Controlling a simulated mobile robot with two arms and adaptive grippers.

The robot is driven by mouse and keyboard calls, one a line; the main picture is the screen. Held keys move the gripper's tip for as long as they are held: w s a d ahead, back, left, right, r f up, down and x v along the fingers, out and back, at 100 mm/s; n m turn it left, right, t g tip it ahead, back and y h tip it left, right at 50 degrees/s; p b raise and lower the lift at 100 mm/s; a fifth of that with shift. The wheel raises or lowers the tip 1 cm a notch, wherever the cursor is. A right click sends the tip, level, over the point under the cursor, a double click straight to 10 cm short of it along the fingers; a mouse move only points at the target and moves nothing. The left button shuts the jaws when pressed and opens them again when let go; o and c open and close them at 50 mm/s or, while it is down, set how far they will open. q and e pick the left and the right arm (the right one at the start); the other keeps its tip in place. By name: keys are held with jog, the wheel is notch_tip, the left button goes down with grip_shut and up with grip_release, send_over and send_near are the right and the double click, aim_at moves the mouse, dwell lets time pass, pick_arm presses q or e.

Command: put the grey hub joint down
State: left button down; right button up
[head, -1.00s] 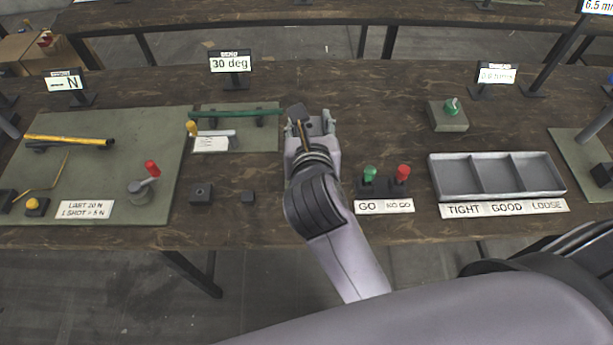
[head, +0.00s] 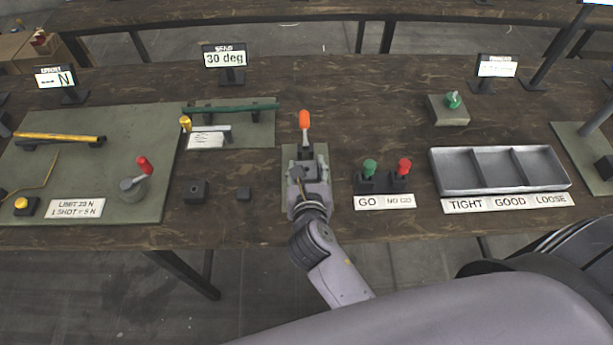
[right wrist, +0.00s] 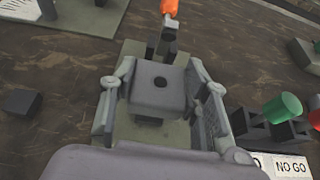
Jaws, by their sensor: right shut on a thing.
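The grey hub joint (right wrist: 158,88) is a blocky grey piece with a dark round hole on top, in the right wrist view. My right gripper (head: 308,177) has its fingers on both sides of it, and they also show in the right wrist view (right wrist: 160,105). The joint is over a small green-grey plate (head: 291,156) with an orange-handled clamp (head: 304,120), at the far side of the gripper. Whether the joint touches the plate is hidden. My left gripper is not in view.
GO and NO GO gauges with a green knob (head: 369,168) and a red knob (head: 404,167) stand close on the right. A three-part grey tray (head: 440,184) lies further right. Small dark blocks (head: 196,192) (head: 243,194) stand on the left. Bare table lies between.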

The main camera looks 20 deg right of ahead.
aim_at(306, 178)
jog(key=shift+f+p, duration=0.4)
jog(key=shift+f, duration=1.1)
jog(key=shift+f, duration=0.15)
jog(key=o, duration=1.2)
jog(key=shift+c, duration=0.2)
